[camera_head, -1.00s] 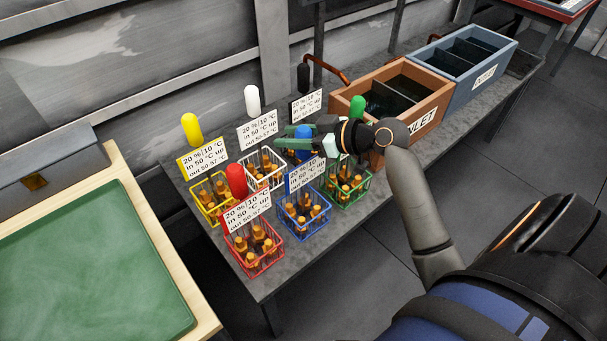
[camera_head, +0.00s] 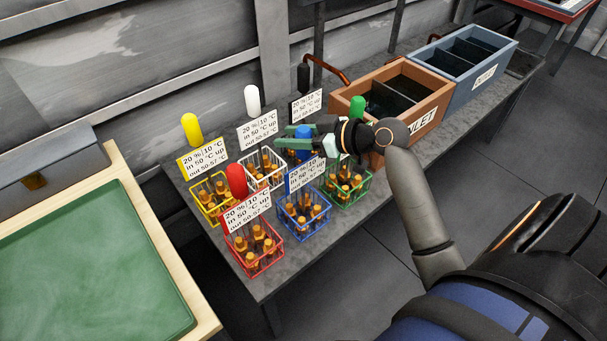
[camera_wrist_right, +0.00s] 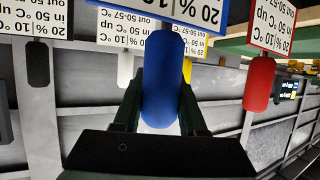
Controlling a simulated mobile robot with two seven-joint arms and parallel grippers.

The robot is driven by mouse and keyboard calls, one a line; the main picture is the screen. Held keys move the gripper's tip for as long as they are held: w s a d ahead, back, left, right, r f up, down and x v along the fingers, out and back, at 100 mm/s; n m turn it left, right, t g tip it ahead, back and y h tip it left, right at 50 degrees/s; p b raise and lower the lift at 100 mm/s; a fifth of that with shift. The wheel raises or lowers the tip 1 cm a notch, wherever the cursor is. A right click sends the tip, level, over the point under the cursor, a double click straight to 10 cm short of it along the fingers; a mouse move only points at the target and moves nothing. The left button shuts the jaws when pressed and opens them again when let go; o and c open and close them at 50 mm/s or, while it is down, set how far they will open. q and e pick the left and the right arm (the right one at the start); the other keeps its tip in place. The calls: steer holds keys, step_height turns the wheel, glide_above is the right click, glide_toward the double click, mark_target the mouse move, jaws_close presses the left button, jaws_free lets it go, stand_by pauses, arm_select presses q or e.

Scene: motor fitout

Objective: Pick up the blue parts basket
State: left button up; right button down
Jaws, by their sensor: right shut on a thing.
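The blue parts basket (camera_head: 304,216) is a blue wire basket with several brown-orange parts in it, standing on the dark bench. It carries a white label card and a blue knob handle (camera_head: 303,131) on top. My right gripper (camera_head: 294,139) is around the blue handle, which stands between its two green fingers. In the right wrist view the handle (camera_wrist_right: 161,80) shows large, with a finger along each side, and the label card is beyond it. Part of the handle is hidden by the fingers in the head view. My left gripper is not in view.
Red (camera_head: 257,250), yellow (camera_head: 212,199), white (camera_head: 264,170) and green (camera_head: 346,186) baskets stand close around the blue one. A brown INLET box (camera_head: 428,115) and a blue-grey divided box (camera_head: 482,78) stand further right. A green-topped table (camera_head: 90,265) is at left.

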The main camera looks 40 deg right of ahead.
arm_select(q)
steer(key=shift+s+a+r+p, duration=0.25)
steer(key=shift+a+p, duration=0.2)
steer(key=shift+p, duration=0.25)
arm_select(e)
step_height(320, 180, up, 10)
steer(key=shift+r, duration=0.2)
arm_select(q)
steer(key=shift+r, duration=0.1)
